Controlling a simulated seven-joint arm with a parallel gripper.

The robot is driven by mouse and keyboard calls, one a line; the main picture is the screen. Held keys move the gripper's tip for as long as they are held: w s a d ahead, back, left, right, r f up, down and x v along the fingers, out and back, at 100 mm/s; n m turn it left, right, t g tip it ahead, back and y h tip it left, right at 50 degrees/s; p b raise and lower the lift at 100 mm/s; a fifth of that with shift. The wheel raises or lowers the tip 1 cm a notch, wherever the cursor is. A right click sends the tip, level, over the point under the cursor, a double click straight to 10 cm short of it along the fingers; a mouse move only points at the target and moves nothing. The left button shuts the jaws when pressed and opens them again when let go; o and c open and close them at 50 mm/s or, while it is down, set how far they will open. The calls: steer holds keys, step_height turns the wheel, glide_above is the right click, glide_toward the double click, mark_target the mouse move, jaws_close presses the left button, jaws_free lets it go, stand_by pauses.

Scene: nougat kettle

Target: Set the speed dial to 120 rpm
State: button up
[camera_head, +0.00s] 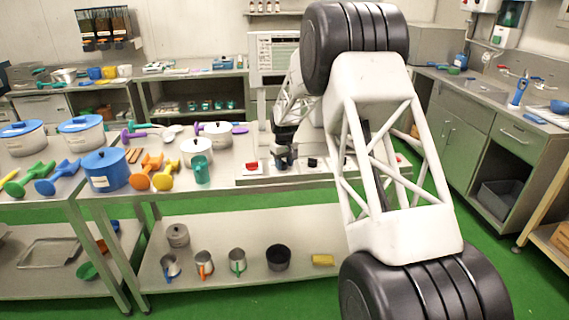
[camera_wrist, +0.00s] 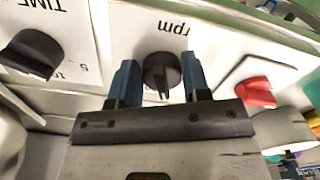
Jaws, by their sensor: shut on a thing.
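The speed dial (camera_wrist: 161,72) is a round black knob on a white panel, under upside-down "rpm" lettering (camera_wrist: 173,27) in the wrist view. My gripper (camera_wrist: 158,80) has its two blue-grey fingers on either side of the dial and is shut on it. The dial's ridge points roughly down in the wrist picture; the scale numbers around it are hidden or unreadable, so I cannot tell its setting. In the head view my gripper (camera_head: 285,160) is at the control panel's front and hides the dial.
A black TIME dial (camera_wrist: 34,55) is left of the speed dial and a red switch (camera_wrist: 256,92) right of it in the wrist view. In the head view, a green mug (camera_head: 201,170), pots and a blue canister (camera_head: 106,170) stand left on the table.

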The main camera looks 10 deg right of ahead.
mark_target(283, 162)
steer(key=shift+a+m, duration=0.2)
steer(key=shift+m, duration=2.1)
steer(key=o, duration=0.9)
steer(key=shift+c, duration=0.2)
steer(key=shift+r, duration=0.1)
steer(key=shift+r, duration=3.85)
